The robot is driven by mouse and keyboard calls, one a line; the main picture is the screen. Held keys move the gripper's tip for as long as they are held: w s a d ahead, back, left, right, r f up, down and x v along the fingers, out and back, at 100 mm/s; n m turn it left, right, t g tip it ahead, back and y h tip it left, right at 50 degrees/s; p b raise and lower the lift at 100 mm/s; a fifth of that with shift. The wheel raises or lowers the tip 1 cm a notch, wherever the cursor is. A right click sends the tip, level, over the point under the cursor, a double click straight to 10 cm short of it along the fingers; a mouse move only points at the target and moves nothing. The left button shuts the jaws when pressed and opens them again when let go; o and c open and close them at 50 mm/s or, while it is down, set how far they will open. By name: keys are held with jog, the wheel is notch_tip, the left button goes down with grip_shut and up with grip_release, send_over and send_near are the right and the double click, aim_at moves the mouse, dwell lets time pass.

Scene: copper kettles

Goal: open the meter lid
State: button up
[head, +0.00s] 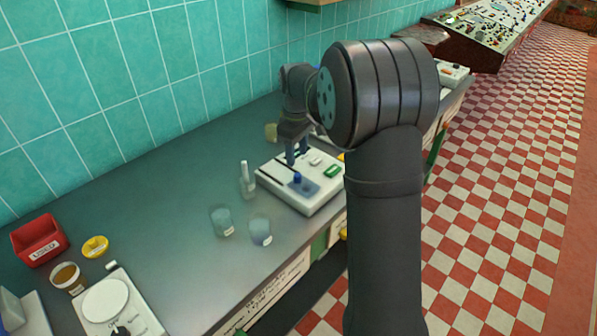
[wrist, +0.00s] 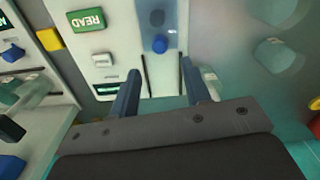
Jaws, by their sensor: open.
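The meter (head: 325,197) is a white box on the grey bench, with a green READ button (wrist: 88,18). Its lid (head: 311,187) is a translucent bluish panel that looks flat on the meter's top, so it appears closed. A small blue knob (head: 297,177) stands on the lid near one end; it also shows in the wrist view (wrist: 160,43). My gripper (head: 297,156) is open and empty above the meter, pointing down, close to the knob. In the wrist view the knob lies just beyond and between my two fingertips (wrist: 160,72), apart from both.
A clear bottle (head: 248,182) and two glass beakers (head: 221,222) (head: 260,231) stand left of the meter. A red USED tray (head: 40,240), a yellow dish (head: 95,246), a jar (head: 68,278) and a scale (head: 106,300) are at far left. The tiled wall borders the bench.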

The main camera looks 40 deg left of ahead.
aim_at(297, 174)
notch_tip(297, 174, down, 8)
jog(key=shift+r, duration=0.15)
grip_shut()
